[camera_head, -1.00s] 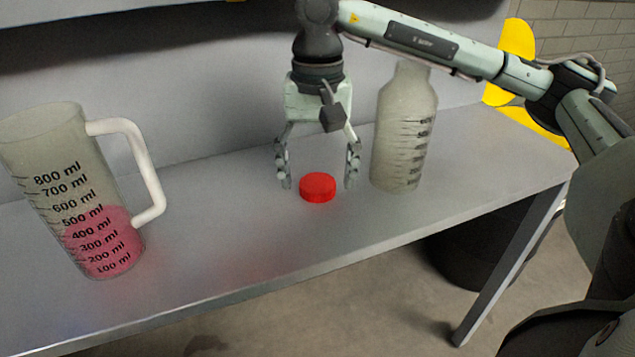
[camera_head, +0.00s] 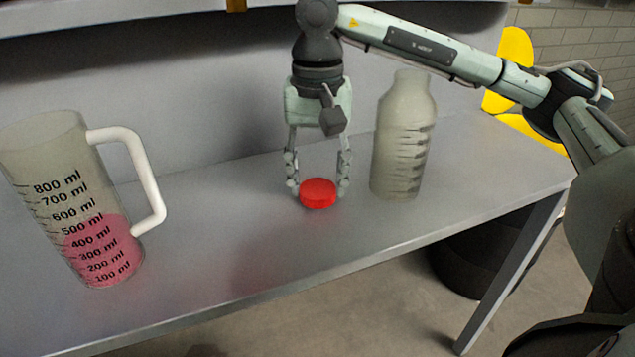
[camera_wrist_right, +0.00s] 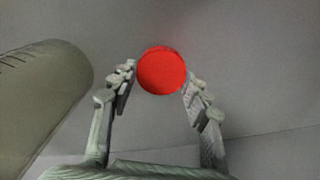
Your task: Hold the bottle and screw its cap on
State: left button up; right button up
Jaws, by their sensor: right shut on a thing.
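The red cap (camera_head: 318,194) lies on the grey table between the fingers of my right gripper (camera_head: 318,186). The gripper points down and is shut on the cap's sides. In the right wrist view the cap (camera_wrist_right: 161,71) shows as a red disc between the two fingers (camera_wrist_right: 158,90). The clear bottle (camera_head: 401,140) stands upright just right of the gripper, apart from it, with no cap on its neck. Its side also shows at the left of the right wrist view (camera_wrist_right: 42,95). My left gripper is not in view.
A measuring jug (camera_head: 75,200) with pink liquid and a white handle stands at the left of the table (camera_head: 230,290). A grey back panel rises behind. The table's front strip is clear. A yellow object (camera_head: 512,72) is beyond the right end.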

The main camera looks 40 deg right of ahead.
aim_at(318, 189)
jog(key=r, duration=0.4)
jog(key=shift+s+a, duration=0.2)
jog(key=shift+s, duration=0.1)
pick_arm(q)
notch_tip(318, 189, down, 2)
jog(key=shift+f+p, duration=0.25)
jog(key=shift+p, duration=0.3)
pick_arm(e)
jog(key=s+a+r, duration=0.4)
jog(key=s+r, duration=0.2)
jog(key=s, duration=0.4)
jog(key=shift+r, duration=0.2)
